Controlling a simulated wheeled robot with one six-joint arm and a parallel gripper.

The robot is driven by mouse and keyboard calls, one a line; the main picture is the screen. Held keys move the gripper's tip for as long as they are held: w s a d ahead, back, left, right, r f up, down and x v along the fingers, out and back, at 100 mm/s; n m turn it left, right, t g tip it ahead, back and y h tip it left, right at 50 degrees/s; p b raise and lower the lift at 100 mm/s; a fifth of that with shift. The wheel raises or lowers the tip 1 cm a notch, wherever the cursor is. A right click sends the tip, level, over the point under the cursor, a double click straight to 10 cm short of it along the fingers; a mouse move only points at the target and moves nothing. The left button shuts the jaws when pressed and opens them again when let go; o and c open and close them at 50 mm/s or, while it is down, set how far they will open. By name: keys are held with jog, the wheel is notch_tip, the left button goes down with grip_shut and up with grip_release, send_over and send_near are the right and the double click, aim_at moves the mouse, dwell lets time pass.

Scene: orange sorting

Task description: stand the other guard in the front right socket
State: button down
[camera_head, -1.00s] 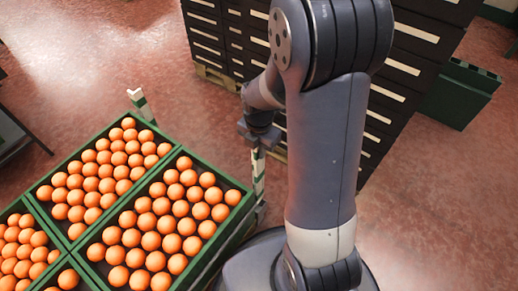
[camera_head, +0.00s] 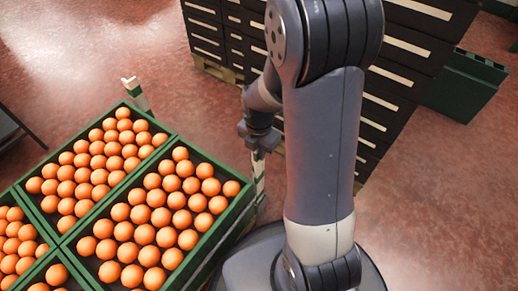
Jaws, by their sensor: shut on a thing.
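My gripper (camera_head: 259,145) is shut on a white-and-green striped guard (camera_head: 259,178) and holds it upright, its lower part beside the right corner of the nearest right orange crate (camera_head: 222,222). The guard's foot is partly hidden by the crate corner, and I cannot tell whether it sits in a socket. The other guard (camera_head: 136,94), also white and green, stands at the far corner of the crates, slightly tilted in the picture. The front right socket is not visible.
Green crates full of oranges, including the far one (camera_head: 150,118), fill the lower left. Dark drawer cabinets (camera_head: 400,72) stand behind my arm, with a green bin (camera_head: 465,85) at right. Reddish floor (camera_head: 70,60) lies open at upper left.

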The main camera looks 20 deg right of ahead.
jog(key=shift+f+b, duration=2.2)
jog(key=shift+f, duration=1.1)
jog(key=c, duration=1.4)
grip_release()
notch_tip(320, 180, up, 11)
jog(key=p, duration=0.5)
jog(key=shift+f, duration=0.1)
notch_tip(320, 180, up, 7)
jog(key=p, duration=0.7)
send_over(259, 163)
jog(key=shift+w+d, duration=0.2)
jog(key=shift+w, duration=0.25)
jog(key=shift+f+b, duration=0.1)
jog(key=shift+b, duration=0.3)
